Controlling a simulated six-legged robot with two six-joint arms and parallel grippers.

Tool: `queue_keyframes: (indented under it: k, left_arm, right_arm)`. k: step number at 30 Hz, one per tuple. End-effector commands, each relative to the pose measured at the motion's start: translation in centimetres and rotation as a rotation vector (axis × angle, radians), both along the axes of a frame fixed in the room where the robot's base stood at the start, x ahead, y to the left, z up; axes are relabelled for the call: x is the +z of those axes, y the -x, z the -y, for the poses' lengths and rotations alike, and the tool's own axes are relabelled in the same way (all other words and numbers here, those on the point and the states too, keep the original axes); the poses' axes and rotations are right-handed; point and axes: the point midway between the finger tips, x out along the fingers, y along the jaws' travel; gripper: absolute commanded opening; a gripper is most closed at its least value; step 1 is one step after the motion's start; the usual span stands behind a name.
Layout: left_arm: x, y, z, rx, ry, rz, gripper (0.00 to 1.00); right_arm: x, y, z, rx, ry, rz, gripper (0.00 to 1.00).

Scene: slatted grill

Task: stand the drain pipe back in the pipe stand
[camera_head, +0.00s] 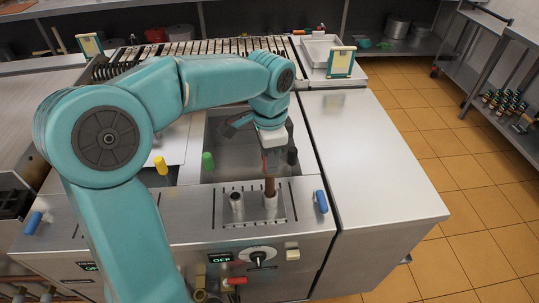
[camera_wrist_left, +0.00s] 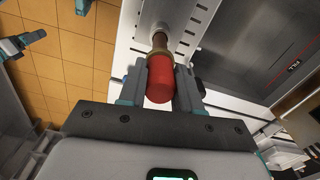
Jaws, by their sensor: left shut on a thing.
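The drain pipe has a red grip (camera_wrist_left: 160,80) and a brown metal tube (camera_head: 270,186); the tube also shows in the left wrist view (camera_wrist_left: 159,42). My left gripper (camera_head: 272,158) is shut on the red grip, with one finger on each side of it in the wrist view (camera_wrist_left: 162,88). The pipe hangs about upright over the pipe stand (camera_head: 252,217), a slotted steel plate with two short round sockets. Its lower end meets the right socket (camera_head: 271,204); how deep it sits is hidden. The left socket (camera_head: 236,202) is empty.
A blue handle (camera_head: 321,202) stands right of the stand. The steel top (camera_head: 375,160) farther right is clear.

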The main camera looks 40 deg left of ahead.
Motion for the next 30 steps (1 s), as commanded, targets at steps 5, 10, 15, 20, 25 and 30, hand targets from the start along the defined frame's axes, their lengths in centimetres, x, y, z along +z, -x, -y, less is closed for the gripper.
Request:
queue_keyframes:
  k: [5, 10, 15, 20, 25, 30]
  left_arm:
    - [-0.6, 0.0, 0.0, 0.0, 0.0, 0.0, 0.02]
    - [-1.0, 0.0, 0.0, 0.0, 0.0, 0.0, 0.02]
    - [-1.4, 0.0, 0.0, 0.0, 0.0, 0.0, 0.02]
    - [-1.8, 0.0, 0.0, 0.0, 0.0, 0.0, 0.02]
    - [-2.2, 0.0, 0.0, 0.0, 0.0, 0.0, 0.02]
    - [-2.5, 0.0, 0.0, 0.0, 0.0, 0.0, 0.36]
  right_arm:
    - [-0.4, 0.0, 0.0, 0.0, 0.0, 0.0, 1.0]
    - [-0.8, 0.0, 0.0, 0.0, 0.0, 0.0, 1.0]
    - [-1.1, 0.0, 0.0, 0.0, 0.0, 0.0, 1.0]
    - [-1.4, 0.0, 0.0, 0.0, 0.0, 0.0, 1.0]
    - [-1.7, 0.0, 0.0, 0.0, 0.0, 0.0, 1.0]
    - [-1.9, 0.0, 0.0, 0.0, 0.0, 0.0, 1.0]
